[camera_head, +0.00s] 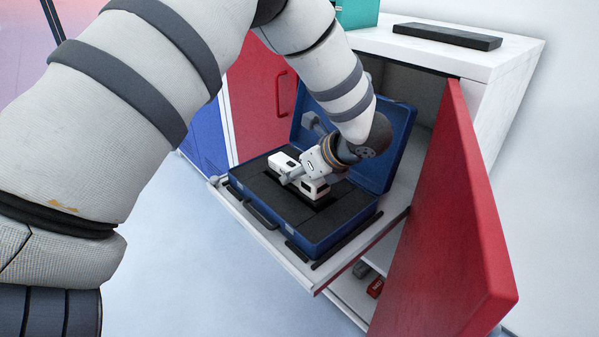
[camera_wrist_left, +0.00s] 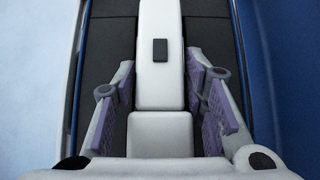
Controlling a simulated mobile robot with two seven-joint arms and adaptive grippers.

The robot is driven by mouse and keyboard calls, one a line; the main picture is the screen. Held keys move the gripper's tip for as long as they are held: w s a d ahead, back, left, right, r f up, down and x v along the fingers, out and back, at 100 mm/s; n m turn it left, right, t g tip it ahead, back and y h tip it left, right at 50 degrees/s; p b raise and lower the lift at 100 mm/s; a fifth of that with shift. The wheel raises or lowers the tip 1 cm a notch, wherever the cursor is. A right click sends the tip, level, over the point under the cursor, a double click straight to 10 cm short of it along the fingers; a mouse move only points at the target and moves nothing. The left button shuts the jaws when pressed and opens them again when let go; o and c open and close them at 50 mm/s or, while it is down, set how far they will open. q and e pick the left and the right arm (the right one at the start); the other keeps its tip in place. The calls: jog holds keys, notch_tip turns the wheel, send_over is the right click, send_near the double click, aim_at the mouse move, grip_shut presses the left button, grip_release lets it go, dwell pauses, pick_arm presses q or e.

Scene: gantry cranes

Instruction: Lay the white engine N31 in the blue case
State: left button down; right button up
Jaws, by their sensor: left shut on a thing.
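The blue case (camera_head: 314,243) lies open on a pulled-out white shelf, its lid raised at the back. Its inside is dark grey foam (camera_head: 270,195). The white engine N31 (camera_head: 283,163) is at the middle of the case, partly hidden by my left gripper (camera_head: 305,175). I cannot tell whether it rests in the foam or hangs just above it. In the left wrist view the engine (camera_wrist_left: 160,75), with a small dark rectangle on top, runs lengthwise between the purple finger pads (camera_wrist_left: 160,108), with dark foam on both sides. My left gripper is shut on it. My right gripper is not in view.
The pulled-out shelf (camera_head: 262,236) sticks out of a white cabinet (camera_head: 505,62). A red door (camera_head: 445,225) stands open at the right, close to the case. A dark flat bar (camera_head: 447,37) lies on the cabinet top. A small red item (camera_head: 375,288) is below the shelf.

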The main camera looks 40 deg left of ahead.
pick_arm(q)
jog(key=shift+s+d+f, duration=0.15)
jog(key=shift+s+f, duration=0.1)
jog(key=shift+f, duration=0.55)
jog(key=c, duration=1.1)
grip_release()
jog(key=shift+o, duration=0.6)
jog(key=shift+s+f, duration=0.1)
jog(key=shift+f, duration=0.1)
jog(key=a+r+v, duration=0.1)
jog(key=v, duration=1.2)
jog(key=shift+w+p, duration=0.3)
jog(key=shift+p, duration=0.1)
jog(key=shift+r, duration=0.1)
